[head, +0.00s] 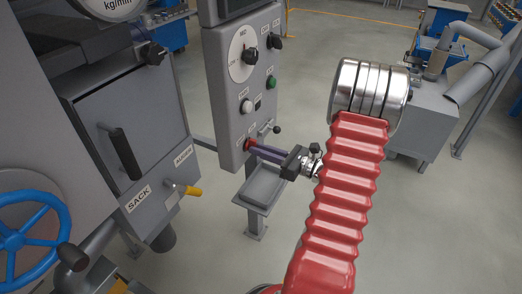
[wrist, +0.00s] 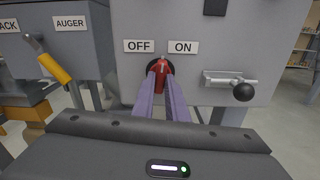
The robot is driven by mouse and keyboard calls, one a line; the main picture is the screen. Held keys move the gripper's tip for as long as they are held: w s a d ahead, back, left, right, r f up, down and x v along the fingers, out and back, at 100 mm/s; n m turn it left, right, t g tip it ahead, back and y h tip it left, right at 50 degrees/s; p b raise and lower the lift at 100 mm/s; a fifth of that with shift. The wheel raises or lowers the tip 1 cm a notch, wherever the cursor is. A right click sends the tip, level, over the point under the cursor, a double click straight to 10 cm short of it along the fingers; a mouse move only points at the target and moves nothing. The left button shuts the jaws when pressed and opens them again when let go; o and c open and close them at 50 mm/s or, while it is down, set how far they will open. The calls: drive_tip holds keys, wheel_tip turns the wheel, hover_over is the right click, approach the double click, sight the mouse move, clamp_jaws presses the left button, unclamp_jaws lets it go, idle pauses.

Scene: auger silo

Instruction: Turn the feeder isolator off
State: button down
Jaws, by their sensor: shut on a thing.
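The feeder isolator is a red rotary knob (wrist: 161,67) on a grey panel, with an OFF label (wrist: 139,46) at its upper left and an ON label (wrist: 183,47) at its upper right. A pale mark on the knob points roughly upward; I cannot tell its exact setting. My gripper (wrist: 163,82) has its two purple fingers shut on the knob, one at each side, partly hiding it. In the head view the red knob (head: 247,145) is low on the control panel (head: 231,130), with my gripper (head: 254,148) reaching it from the right.
A lever with a black ball (wrist: 243,91) sticks out right of the isolator. A yellow-handled valve (wrist: 54,69) is at the left, beside the AUGER label. A grey tray on a post (head: 262,187) stands below the panel. Open floor lies to the right.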

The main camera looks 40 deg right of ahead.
drive_tip(key=shift+d+n, duration=0.15)
drive_tip(key=shift+n, duration=3.55)
drive_tip(key=c, duration=1.8)
unclamp_jaws()
drive_tip(key=shift+o, duration=0.2)
drive_tip(key=v, duration=1.3)
drive_tip(key=shift+s, duration=0.4)
